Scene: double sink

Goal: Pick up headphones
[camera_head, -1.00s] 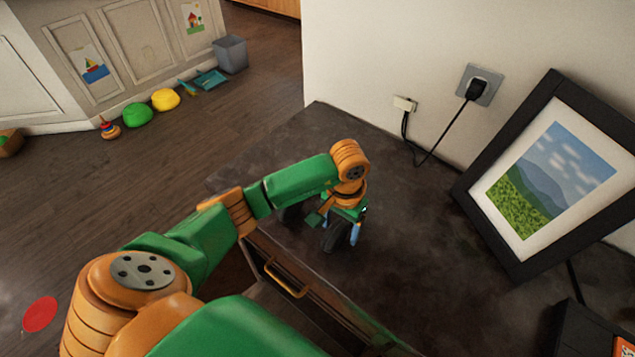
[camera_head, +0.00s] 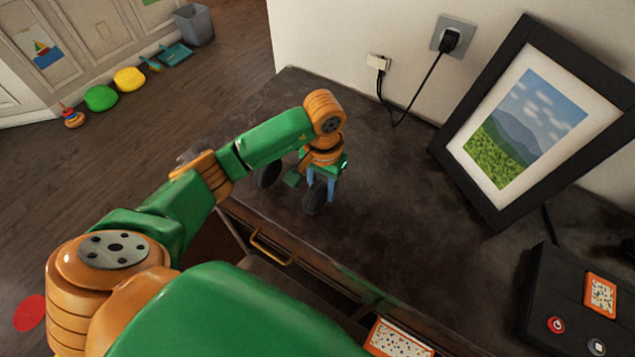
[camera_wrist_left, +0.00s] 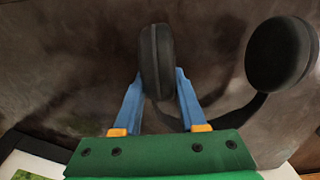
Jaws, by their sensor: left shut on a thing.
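The black headphones (camera_head: 315,196) are at the left end of the dark tabletop, partly hidden by my left arm in the head view. My left gripper (camera_head: 321,184) points down at them with its blue fingers on one ear cup. In the left wrist view, the gripper (camera_wrist_left: 160,95) is shut on that ear cup (camera_wrist_left: 156,50), with one finger on each side. The other ear cup (camera_wrist_left: 281,54) is free at the right, joined by the band. I cannot tell whether the headphones touch the tabletop. My right gripper is not in view.
A framed landscape picture (camera_head: 524,130) leans at the wall on the right. A black box (camera_head: 575,300) stands at the lower right. An open drawer with a yellow handle (camera_head: 270,248) is below the front edge. The tabletop (camera_head: 400,185) between is clear.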

